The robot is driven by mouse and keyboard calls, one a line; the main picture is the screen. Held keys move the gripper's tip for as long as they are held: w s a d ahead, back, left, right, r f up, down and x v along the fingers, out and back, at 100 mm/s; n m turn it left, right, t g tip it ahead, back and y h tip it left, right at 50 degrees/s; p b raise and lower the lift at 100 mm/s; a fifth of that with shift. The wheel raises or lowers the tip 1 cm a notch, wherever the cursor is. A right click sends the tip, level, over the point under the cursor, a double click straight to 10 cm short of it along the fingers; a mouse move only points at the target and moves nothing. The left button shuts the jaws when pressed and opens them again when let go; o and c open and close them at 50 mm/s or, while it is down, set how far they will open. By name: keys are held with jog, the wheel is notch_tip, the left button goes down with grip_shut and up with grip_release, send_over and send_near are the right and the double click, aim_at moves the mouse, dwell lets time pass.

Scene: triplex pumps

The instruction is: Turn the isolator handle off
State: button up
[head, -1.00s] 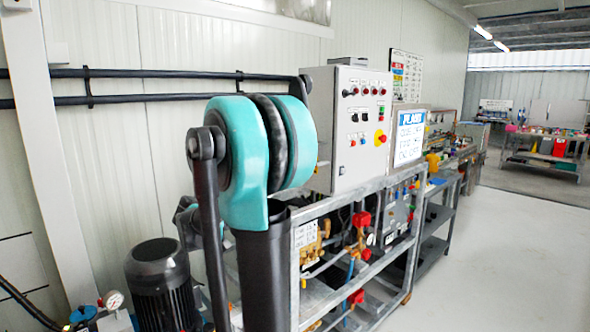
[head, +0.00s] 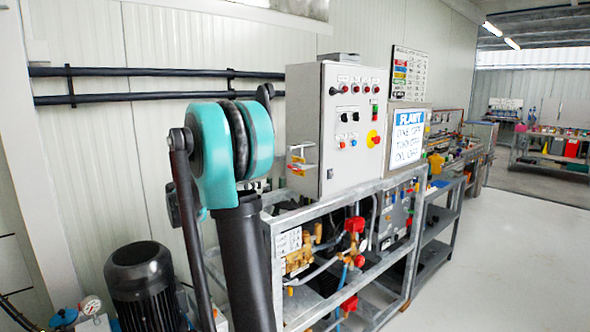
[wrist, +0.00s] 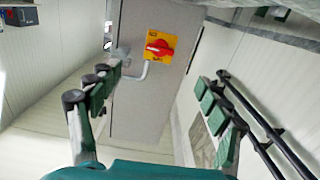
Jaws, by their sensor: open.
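The isolator handle (wrist: 160,47) is a red rotary handle on a square yellow plate, on a grey cabinet face in the upper middle of the wrist view. A pale bent bar (wrist: 148,70) sticks out just below it. In the head view, a small yellow, red and pale fitting (head: 299,160) on the cabinet's left side looks like the same handle, seen edge-on. My gripper (wrist: 162,80) is open and empty, with green-padded fingers left and right of the picture. The handle appears beyond and between the fingertips, apart from them.
The grey control cabinet (head: 345,165) has another red-and-yellow knob (head: 373,138) on its front. It stands on a metal frame (head: 335,207) with pumps. Black pipes (head: 150,92) run along the wall. A black motor (head: 142,285) stands at lower left. The floor (head: 490,240) at right is clear.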

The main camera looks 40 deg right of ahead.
jog(key=w+d, duration=0.2)
jog(key=d, duration=1.5)
jog(key=shift+d+r, duration=0.35)
jog(key=shift+d, duration=0.05)
jog(key=c, duration=1.2)
jog(key=shift+o, duration=0.2)
